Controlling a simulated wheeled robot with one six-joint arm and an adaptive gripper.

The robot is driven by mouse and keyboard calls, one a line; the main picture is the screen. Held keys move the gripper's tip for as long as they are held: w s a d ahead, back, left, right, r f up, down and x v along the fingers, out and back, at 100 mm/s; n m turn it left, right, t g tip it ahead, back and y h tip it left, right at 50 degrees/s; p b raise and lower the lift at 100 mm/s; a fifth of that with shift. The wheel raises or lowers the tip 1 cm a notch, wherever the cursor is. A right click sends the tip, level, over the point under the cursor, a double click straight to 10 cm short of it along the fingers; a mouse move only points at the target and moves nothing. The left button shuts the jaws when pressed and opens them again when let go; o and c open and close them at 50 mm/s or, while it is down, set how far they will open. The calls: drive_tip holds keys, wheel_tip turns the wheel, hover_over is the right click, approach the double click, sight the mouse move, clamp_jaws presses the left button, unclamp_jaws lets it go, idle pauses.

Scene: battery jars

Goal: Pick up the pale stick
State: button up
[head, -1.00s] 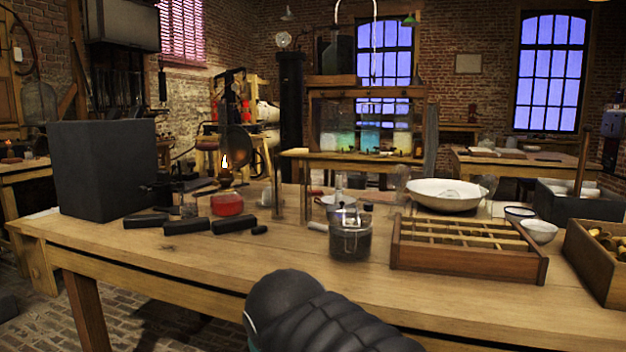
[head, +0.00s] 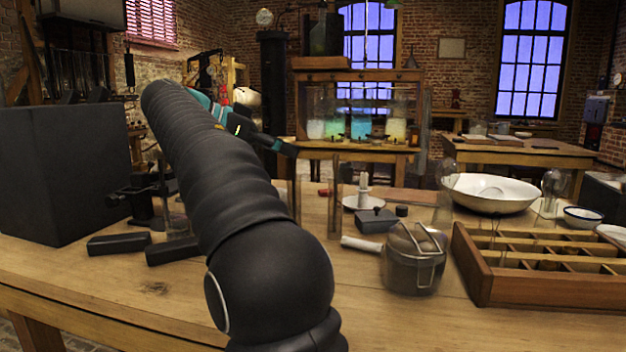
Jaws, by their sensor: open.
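A pale stick (head: 361,244) lies on the wooden table, its right end close to the left side of a grey lidded jar (head: 414,258). My black, ribbed arm rises across the left-middle of the view. Its teal and dark end reaches right, to my gripper (head: 286,149), above the back part of the table. My gripper is open and apart from the stick, which lies lower and to the right in the picture. The fingers look small and dark, and nothing shows between them.
A compartmented wooden tray (head: 475,275) stands right of the jar, with a white bowl (head: 490,194) behind it. A candle in a white holder (head: 363,200) and a dark block (head: 376,221) stand behind the stick. Table in front of the stick is clear.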

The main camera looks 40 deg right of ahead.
sight(336, 173)
drive_tip(key=shift+m, duration=0.4)
drive_tip(key=x, duration=0.4)
drive_tip(key=b+x, duration=0.1)
drive_tip(key=x, duration=0.8)
drive_tip(key=shift+w+d+r+b, duration=0.2)
drive_tip(key=shift+w+d+b, duration=0.15)
drive_tip(key=shift+b, duration=0.05)
drive_tip(key=shift+c, duration=0.3)
clamp_jaws()
